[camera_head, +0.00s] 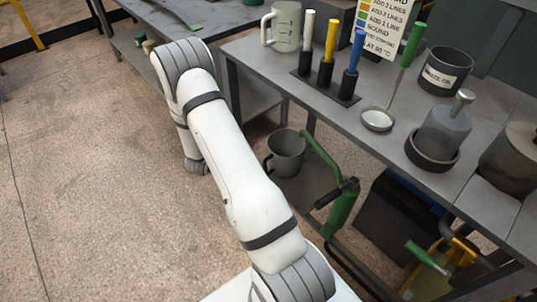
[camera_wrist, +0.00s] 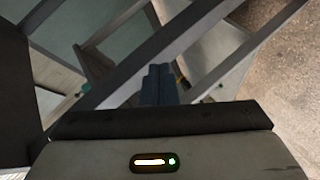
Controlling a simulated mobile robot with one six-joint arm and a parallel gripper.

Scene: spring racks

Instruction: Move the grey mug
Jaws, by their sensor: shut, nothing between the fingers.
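A dark grey mug (camera_head: 287,155) stands upright on the lower level under the workbench, its handle to the left. A pale grey-green jug (camera_head: 285,28) with marks on its side stands at the bench's back left corner. I cannot tell for sure which of the two the task means, though the dark one fits better. My gripper (camera_wrist: 160,85) shows in the wrist view with its dark fingers together and empty. No mug shows in the wrist view.
The workbench (camera_head: 385,152) carries a rack (camera_head: 325,84) of coloured handles, a ladle (camera_head: 377,119), a labelled pot (camera_head: 446,72) and a stoppered vessel (camera_head: 443,133). A green tool (camera_head: 343,208) stands beside the dark mug. Open floor (camera_head: 75,170) lies left.

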